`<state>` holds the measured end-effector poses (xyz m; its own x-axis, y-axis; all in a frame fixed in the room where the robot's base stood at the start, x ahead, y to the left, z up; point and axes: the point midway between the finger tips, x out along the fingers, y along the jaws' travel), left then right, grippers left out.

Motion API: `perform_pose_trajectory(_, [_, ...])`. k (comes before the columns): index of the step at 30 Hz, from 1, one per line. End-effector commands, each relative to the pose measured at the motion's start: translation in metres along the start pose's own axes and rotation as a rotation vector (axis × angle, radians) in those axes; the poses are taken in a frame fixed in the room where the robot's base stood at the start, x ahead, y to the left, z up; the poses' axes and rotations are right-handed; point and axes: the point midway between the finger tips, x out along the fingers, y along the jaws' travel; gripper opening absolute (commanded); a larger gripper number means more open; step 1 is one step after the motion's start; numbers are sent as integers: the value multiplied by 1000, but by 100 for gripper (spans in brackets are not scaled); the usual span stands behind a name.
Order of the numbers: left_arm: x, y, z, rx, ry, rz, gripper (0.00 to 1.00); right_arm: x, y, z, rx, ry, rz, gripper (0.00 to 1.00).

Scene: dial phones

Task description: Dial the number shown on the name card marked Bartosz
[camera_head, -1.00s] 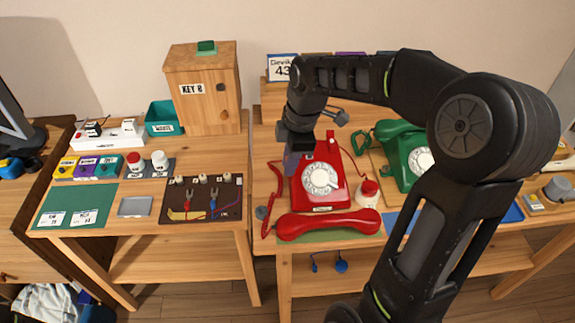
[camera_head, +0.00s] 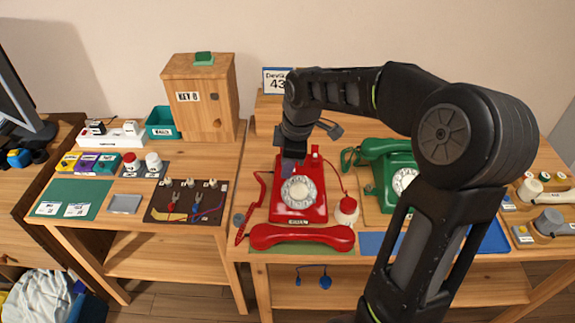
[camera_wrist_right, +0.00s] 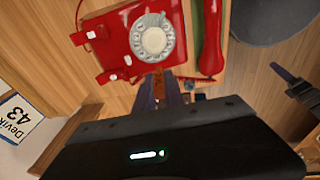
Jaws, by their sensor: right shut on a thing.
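The red dial phone (camera_head: 312,212) stands on the right-hand table, with its white dial (camera_head: 298,191) facing up. Its red handset (camera_head: 300,237) lies off the cradle in front of it. My right gripper (camera_head: 292,166) is over the phone's upper left, just behind the dial. In the right wrist view my right gripper (camera_wrist_right: 166,88) is shut on a thin brown piece (camera_wrist_right: 158,84), its tip close to the rim of the dial (camera_wrist_right: 152,38). Contact cannot be told. A card reading Devika 43 (camera_head: 276,80) stands at the back. No card marked Bartosz is readable. My left gripper is out of view.
A green phone (camera_head: 385,170) stands right of the red one, partly behind my right arm. A red-and-white round item (camera_head: 346,210) sits beside the red phone. A wooden key box (camera_head: 202,97) and a tool board (camera_head: 186,202) are on the left table.

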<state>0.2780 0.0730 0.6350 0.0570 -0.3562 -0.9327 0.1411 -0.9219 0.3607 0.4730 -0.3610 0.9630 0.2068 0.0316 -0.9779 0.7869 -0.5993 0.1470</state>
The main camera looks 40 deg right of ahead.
Motion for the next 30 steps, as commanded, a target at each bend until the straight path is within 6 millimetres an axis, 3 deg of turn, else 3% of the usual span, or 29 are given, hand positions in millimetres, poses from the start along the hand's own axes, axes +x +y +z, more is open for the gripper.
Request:
perform_pose_trajectory(7, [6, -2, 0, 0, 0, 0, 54, 10, 2, 2, 1, 0, 0, 0])
perform_pose_trajectory(18, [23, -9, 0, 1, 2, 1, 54, 40, 10, 6, -1, 0, -1, 0])
perform_pose_trajectory(30, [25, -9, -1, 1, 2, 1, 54, 46, 13, 7, -1, 0, 0, 0])
